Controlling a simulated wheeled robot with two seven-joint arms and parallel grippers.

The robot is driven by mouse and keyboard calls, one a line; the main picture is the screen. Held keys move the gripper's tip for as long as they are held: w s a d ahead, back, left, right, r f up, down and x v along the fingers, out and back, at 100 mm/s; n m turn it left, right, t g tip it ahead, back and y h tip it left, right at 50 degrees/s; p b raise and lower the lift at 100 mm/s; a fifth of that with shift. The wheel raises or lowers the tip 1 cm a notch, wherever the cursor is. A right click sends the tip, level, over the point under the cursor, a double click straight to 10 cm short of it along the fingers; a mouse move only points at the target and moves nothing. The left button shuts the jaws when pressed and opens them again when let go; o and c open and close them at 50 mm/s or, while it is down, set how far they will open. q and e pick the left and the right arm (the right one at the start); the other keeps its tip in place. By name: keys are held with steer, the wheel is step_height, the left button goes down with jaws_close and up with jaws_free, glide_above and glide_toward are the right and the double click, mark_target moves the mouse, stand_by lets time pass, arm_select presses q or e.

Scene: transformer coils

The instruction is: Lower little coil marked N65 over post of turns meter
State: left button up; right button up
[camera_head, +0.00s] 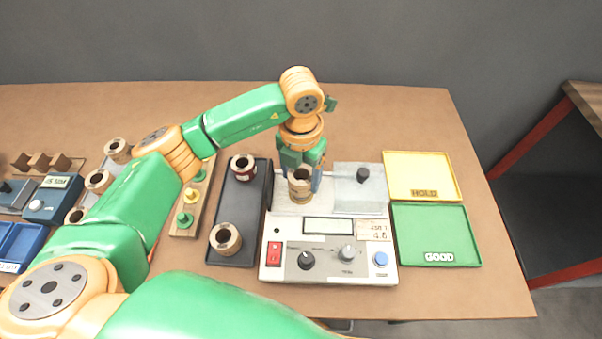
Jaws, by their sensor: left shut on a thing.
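My left gripper (300,168) points down over the back left part of the turns meter. It is shut on a little coil (300,189), a tan spool with a dark hole in its top. The coil is upright; its marking cannot be read at this size. The turns meter (329,268) is a pale box with a display, a red switch, dark and grey knobs and a blue button. Its post is not visible; the coil and gripper cover that area. I cannot tell whether the coil is around the post or above it. My right gripper is out of view.
A dark tray (240,198) left of the meter holds two other coils (226,238) (242,167). A yellow HOLD tray (420,172) and a green GOOD tray (432,222) lie empty at right. A clear plate with a dark knob (363,174) is at the meter's back right.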

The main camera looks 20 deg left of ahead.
arm_select(q)
steer(key=shift+f, duration=0.1)
steer(key=shift+f+b, duration=1.5)
steer(key=o, duration=1.5)
steer(key=shift+r, duration=0.1)
step_height(320, 180, up, 8)
steer(key=p, duration=0.5)
steer(key=shift+p, duration=0.4)
steer(key=shift+f, duration=0.2)
steer(key=shift+f, duration=0.1)
